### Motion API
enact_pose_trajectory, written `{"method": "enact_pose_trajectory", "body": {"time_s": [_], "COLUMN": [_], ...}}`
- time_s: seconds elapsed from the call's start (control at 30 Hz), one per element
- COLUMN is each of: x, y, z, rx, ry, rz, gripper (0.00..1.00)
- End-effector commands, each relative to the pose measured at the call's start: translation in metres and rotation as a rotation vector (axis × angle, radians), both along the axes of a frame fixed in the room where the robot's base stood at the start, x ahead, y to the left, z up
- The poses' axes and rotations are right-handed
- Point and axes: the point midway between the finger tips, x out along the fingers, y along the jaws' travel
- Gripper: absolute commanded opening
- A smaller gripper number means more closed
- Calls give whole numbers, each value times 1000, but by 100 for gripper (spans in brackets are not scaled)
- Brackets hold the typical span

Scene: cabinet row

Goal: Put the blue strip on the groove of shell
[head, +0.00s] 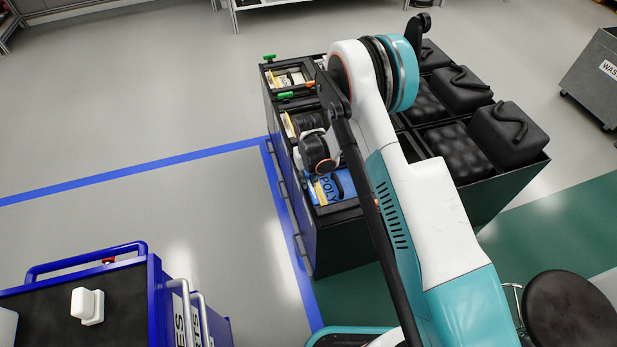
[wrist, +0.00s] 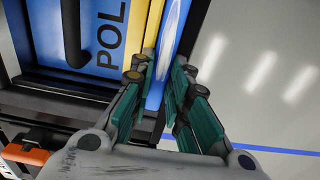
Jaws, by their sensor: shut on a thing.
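My gripper (wrist: 161,72) shows in the wrist view with its two green-padded fingers close together. It is shut on a thin upright blue piece (wrist: 172,45) with a pale face, which looks like the strip; the fingers hide its lower part. A yellow edge (wrist: 152,28) stands just left of it. Beside that is a blue panel (wrist: 98,62) marked "POL" with a black handle. In the head view this blue panel (head: 345,180) lies in the near-left cabinet bay, and my arm mostly hides the gripper. I cannot make out a shell or its groove for certain.
The black cabinet row (head: 328,245) has several open bays, with black cases (head: 508,125) at right. A blue cart (head: 130,285) at lower left carries a small white object (head: 87,306). A round stool (head: 568,308) stands at lower right. The floor left of the cabinets is clear.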

Motion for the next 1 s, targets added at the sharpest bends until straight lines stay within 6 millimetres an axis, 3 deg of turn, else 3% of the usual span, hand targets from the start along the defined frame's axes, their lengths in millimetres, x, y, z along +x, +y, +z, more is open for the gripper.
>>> {"method": "enact_pose_trajectory", "body": {"time_s": [0.03,0.27,0.3,0.4,1.0], "x": [-4,-5,-5,-4,-3], "y": [-1,-2,-2,-2,-1], "z": [-9,-11,-11,-11,-7], "rx": [-2,-3,-3,-4,-2], "ry": [7,9,9,9,6], "rz": [0,0,0,0,0], "gripper": [4,4,21,40,40]}}
